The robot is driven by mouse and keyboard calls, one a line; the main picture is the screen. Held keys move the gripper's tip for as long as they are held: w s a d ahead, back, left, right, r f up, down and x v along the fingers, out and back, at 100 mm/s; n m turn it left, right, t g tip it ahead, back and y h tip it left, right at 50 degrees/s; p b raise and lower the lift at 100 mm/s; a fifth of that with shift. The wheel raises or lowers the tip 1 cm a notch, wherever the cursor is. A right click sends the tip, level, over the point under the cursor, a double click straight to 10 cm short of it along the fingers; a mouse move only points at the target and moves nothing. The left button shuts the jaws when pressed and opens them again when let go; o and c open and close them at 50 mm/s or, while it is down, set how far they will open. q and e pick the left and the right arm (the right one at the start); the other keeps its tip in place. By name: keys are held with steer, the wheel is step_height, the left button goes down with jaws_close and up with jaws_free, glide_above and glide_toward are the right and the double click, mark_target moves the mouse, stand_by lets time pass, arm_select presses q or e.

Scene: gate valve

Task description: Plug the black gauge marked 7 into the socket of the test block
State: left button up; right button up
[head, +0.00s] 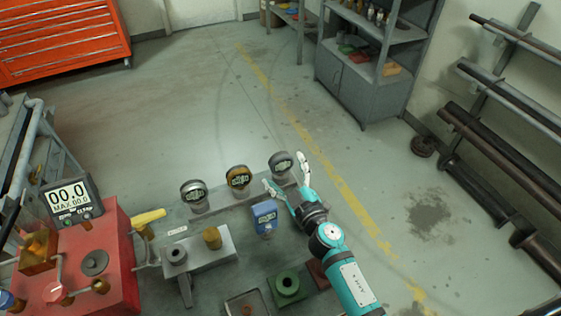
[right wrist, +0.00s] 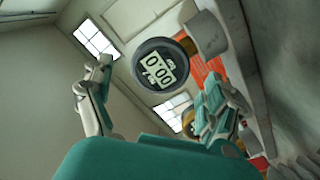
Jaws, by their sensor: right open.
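A black round gauge (head: 280,163) stands at the right end of a row of three on the grey bench. My right gripper (head: 285,170) is open at this gauge. In the right wrist view its fingers (right wrist: 158,75) appear on either side of the face, with no contact visible. A grey block (head: 208,256) with a dark ring-shaped socket (head: 176,254) and a brass cylinder stands left of centre; I cannot tell if it is the test block. My left gripper is not visible.
A green block (head: 287,287) and a red unit with a display (head: 68,196) are also on the bench.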

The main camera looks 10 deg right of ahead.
mark_target(276, 154)
steer(key=w, duration=0.2)
steer(key=w+a, duration=0.1)
steer(key=w, duration=0.4)
steer(key=shift+a+b, duration=0.15)
steer(key=shift+b, duration=0.2)
steer(key=shift+c, duration=0.5)
steer(key=c, duration=1.5)
steer(key=shift+r, duration=0.1)
steer(key=shift+c, duration=1.2)
